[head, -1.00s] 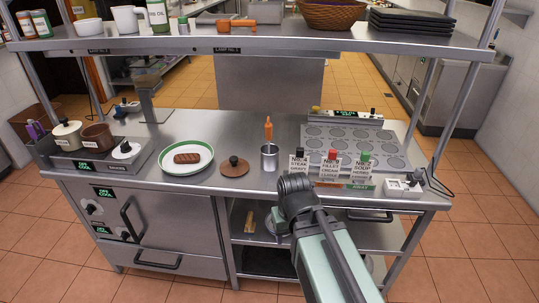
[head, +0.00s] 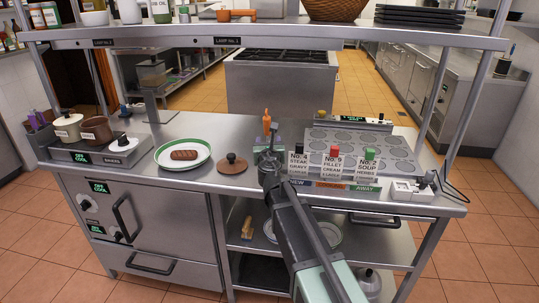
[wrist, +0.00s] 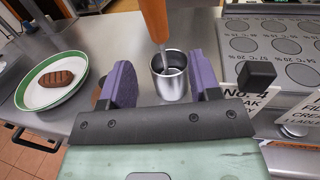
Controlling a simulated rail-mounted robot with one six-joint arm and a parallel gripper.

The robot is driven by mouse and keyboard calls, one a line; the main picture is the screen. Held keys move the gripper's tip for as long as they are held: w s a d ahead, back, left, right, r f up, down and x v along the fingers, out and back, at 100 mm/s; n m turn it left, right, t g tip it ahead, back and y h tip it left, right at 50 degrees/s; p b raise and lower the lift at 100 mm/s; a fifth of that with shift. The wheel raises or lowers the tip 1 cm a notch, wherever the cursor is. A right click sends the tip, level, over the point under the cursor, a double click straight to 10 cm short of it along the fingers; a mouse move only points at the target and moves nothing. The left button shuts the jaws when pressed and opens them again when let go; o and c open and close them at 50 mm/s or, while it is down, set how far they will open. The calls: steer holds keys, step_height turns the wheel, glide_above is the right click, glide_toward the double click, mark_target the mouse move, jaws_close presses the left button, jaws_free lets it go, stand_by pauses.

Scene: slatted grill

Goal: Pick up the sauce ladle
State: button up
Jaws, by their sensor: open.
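The sauce ladle shows its orange handle (head: 266,121) standing up from the counter's middle. In the wrist view its handle (wrist: 154,20) leads to a thin grey shaft that goes down into a metal cup (wrist: 171,88). The ladle's lower end is inside the cup. My gripper (head: 268,152) is at the cup and hides it in the head view. In the wrist view my gripper (wrist: 163,70) is open, with one purple finger to the left and one to the right of the cup and shaft. The fingers hold nothing.
A white plate with a green rim (head: 165,164) holds a steak (head: 184,154), left of a brown lid (head: 232,163). A shelf (head: 150,32) hangs above the counter.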

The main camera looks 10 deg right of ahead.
mark_target(267, 129)
steer(key=w, duration=0.3)
steer(key=w+d, duration=0.1)
steer(key=w, duration=0.6)
steer(key=shift+w+d+f, duration=0.1)
steer(key=shift+w+d, duration=0.15)
steer(key=shift+s, duration=0.1)
jaws_close()
